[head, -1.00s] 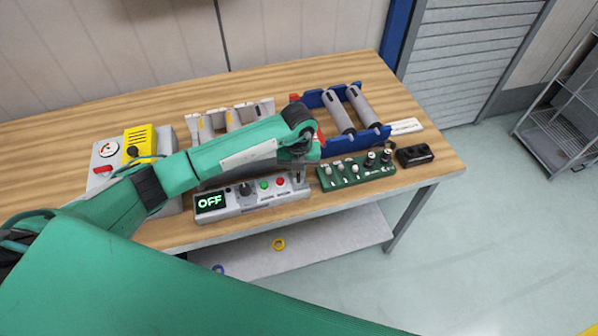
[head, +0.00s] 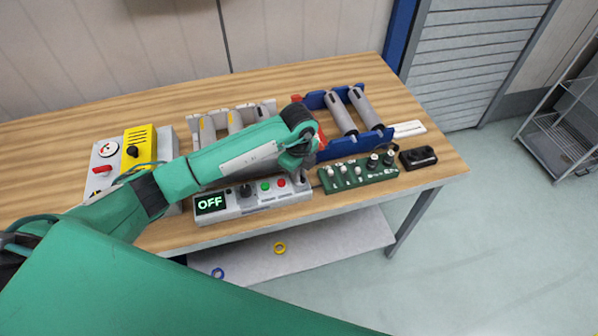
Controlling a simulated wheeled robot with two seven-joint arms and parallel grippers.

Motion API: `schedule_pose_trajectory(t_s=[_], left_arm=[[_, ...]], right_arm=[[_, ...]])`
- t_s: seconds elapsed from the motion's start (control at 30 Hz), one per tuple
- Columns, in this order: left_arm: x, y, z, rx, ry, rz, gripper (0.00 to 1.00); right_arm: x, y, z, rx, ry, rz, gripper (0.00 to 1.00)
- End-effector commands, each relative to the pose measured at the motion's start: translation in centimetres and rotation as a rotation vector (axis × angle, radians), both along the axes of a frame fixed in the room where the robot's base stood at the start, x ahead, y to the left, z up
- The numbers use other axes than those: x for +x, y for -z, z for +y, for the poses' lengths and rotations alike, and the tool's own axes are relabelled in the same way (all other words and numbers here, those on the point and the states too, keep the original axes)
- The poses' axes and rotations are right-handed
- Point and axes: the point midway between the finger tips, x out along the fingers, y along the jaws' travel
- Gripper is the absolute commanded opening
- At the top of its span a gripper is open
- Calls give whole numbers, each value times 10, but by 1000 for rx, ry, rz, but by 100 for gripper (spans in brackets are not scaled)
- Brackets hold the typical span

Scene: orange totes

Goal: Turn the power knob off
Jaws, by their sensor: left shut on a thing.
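The grey control box (head: 268,205) lies along the front of the wooden table. Its display (head: 211,203) at the left end reads OFF in green. A dark knob (head: 246,190), a green button and a red button (head: 281,183) sit on its top. My left arm reaches in from the left above the box. My left gripper (head: 301,178) points down at the right end of the box, right of the red button. It is shut on a small part there, which the fingers mostly hide; I cannot tell its shape. My right gripper is not in view.
A green board (head: 345,182) with several knobs and a black box (head: 418,157) stand to the right. Behind are a blue rack (head: 375,139) with grey cylinders and a grey holder (head: 208,131). A yellow and grey unit (head: 138,150) stands at the left.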

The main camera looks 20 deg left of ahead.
Motion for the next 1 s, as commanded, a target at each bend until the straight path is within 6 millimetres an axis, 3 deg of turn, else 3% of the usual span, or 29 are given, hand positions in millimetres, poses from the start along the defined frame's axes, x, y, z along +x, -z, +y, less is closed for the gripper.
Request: schedule_pose_trajectory(t_s=[0.4,0.93,1.0], left_arm=[[0,-2,1,1,-182,-4,0],[1,-2,1,1,-205,-4,0],[1,-2,1,0,-205,-4,20]], right_arm=[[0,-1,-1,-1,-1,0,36],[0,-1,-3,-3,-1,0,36],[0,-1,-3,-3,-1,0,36]])
